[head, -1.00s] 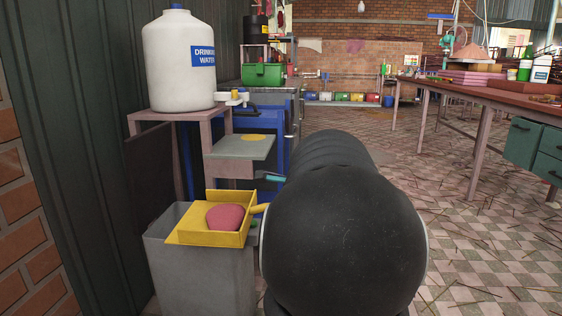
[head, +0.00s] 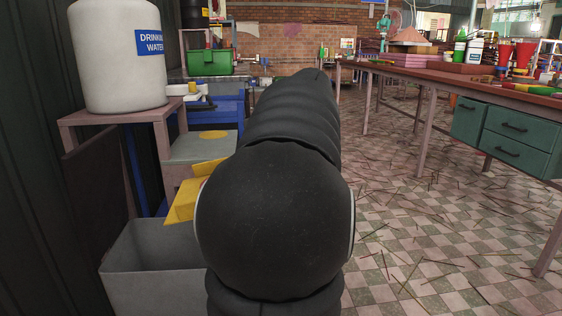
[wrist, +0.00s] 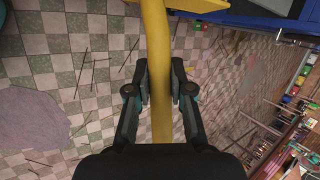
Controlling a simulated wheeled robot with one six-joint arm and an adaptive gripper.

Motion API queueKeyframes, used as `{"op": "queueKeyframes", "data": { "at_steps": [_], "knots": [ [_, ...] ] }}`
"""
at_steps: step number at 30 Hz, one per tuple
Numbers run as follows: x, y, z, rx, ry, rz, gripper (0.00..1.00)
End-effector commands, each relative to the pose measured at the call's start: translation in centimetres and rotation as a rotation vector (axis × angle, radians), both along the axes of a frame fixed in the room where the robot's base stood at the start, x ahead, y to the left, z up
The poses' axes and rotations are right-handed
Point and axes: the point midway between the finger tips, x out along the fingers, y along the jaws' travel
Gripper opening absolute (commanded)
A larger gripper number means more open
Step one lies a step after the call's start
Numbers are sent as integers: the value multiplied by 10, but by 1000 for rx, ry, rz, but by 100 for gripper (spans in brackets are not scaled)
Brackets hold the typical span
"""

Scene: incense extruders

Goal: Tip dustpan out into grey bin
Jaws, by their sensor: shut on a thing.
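The yellow dustpan (head: 184,207) shows in the head view beside my arm, tilted, partly over the back right of the grey bin (head: 150,292). Much of it is hidden behind my arm, and no reddish lump shows on the part in sight. The bin stands open, and its visible inside looks plain grey; its bottom is out of sight. In the wrist view my gripper (wrist: 160,82) is shut on the dustpan's yellow handle (wrist: 159,115). A piece of the pan (wrist: 197,5) shows at the top edge. The head view hides my gripper behind my arm.
A white water container (head: 115,60) stands on a pinkish stand (head: 140,116) behind the bin. A dark wall is close on the left. A long table (head: 460,83) with green drawers (head: 520,125) is at the right. Straws litter the tiled floor, which is otherwise open.

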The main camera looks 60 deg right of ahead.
Motion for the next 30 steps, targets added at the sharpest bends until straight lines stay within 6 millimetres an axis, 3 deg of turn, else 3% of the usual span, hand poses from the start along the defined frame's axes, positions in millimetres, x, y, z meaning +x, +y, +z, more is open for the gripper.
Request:
{"op": "queueKeyframes", "data": {
  "at_steps": [15, 30],
  "knots": [
    [32, 26, 39, -213, 240, 4, 0],
    [67, 57, 60, -344, 394, 4, 0]
  ]
}}
